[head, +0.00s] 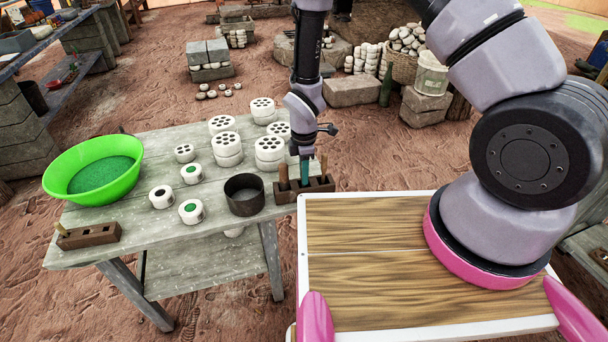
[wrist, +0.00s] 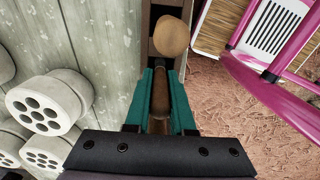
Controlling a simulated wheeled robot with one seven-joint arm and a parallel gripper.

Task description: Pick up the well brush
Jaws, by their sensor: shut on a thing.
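A dark brown block rack (head: 318,186) with holes stands at the right end of the grey wooden table. Wooden handles stand upright in it, one left (head: 283,175) and one right (head: 323,166) of my gripper. My gripper (head: 305,180) points down into the middle of the rack. In the wrist view its teal fingers (wrist: 162,85) are shut on a brown wooden handle (wrist: 160,100), seemingly the well brush. The brush's lower end is hidden, and I cannot tell whether it is clear of the rack. A rounded wooden handle top (wrist: 172,36) stands just beyond the fingers.
A dark round cup (head: 244,195) stands just left of the rack. Several white perforated pieces (head: 227,147), small white pots (head: 191,211), a green bowl (head: 93,172) and a smaller brown block (head: 88,236) are on the table. My wood-topped base is close on the right.

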